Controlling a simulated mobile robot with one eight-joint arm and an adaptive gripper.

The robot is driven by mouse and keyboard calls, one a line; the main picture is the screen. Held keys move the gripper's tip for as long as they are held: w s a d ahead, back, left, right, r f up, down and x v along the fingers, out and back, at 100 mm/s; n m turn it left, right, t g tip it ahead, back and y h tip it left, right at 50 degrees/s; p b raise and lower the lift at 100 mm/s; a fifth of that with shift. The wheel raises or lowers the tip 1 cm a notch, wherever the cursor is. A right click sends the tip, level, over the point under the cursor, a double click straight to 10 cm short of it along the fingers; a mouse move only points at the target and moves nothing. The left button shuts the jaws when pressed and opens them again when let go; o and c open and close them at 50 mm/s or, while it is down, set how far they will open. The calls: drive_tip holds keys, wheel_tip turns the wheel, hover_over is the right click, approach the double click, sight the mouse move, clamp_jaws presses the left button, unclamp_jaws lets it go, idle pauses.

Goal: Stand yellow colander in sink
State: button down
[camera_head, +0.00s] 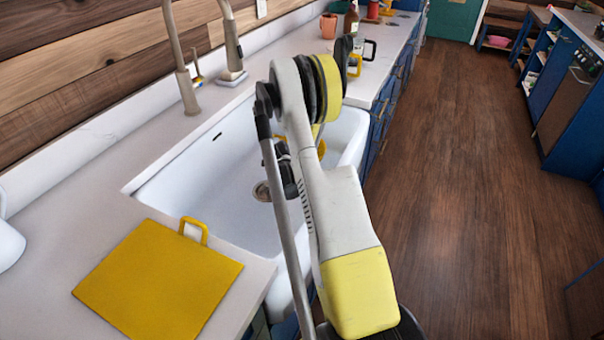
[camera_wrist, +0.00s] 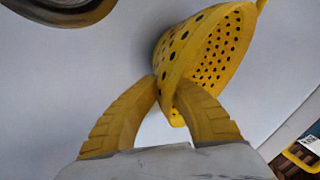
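The yellow colander (camera_wrist: 172,52) with dark holes is at the top middle of the wrist view, tipped on its side with its opening facing right. The two yellow fingers of my gripper (camera_wrist: 170,86) close on its near rim, one on each side. In the head view only a small yellow part of the colander (camera_head: 321,148) shows behind my arm, inside the white sink (camera_head: 205,190). The sink's white surface (camera_wrist: 90,75) is behind the colander in the wrist view. I cannot tell whether the colander touches the basin. My gripper is hidden by my arm in the head view.
The sink drain (camera_head: 262,191) is left of my arm. A yellow board (camera_head: 155,285) lies on the near counter. Faucets (camera_head: 182,70) stand behind the sink. A pink cup (camera_head: 328,26), a bottle (camera_head: 351,20) and mugs are farther along. The wooden floor at right is clear.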

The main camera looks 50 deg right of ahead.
drive_tip(key=shift+f, duration=0.6)
drive_tip(key=shift+r, duration=0.1)
drive_tip(key=c, duration=2.1)
unclamp_jaws()
drive_tip(key=shift+c, duration=0.2)
drive_tip(key=o, duration=0.5)
